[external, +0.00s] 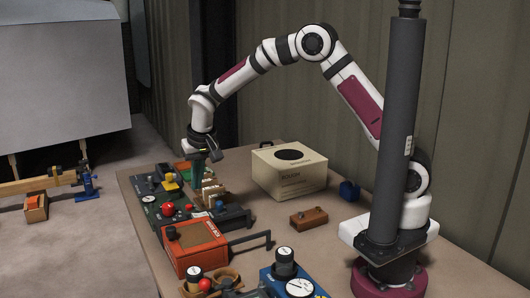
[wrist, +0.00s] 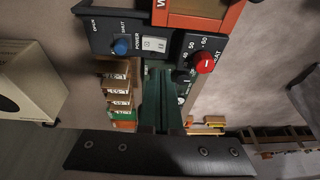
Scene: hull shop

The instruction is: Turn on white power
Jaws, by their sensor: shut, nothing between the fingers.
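In the wrist view, a white rocker switch (wrist: 153,44) sits on a dark panel (wrist: 103,42) beside the printed word POWER. A blue knob (wrist: 120,46) is left of it on the same panel. My gripper (wrist: 161,72) is shut and empty, with its fingertips just below the switch in the picture. I cannot tell whether they touch the panel. In the external view my gripper (external: 198,183) points down over the far part of the bench, close to the dark panels. The switch is too small to make out there.
A red knob (wrist: 205,63) with a number scale is right of the switch. Wooden blocks (wrist: 117,91) stand left of my fingers. An orange box (external: 194,246) is nearer on the bench, and a cream box (external: 289,178) stands to the right. Bare bench lies around the brown block (external: 308,217).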

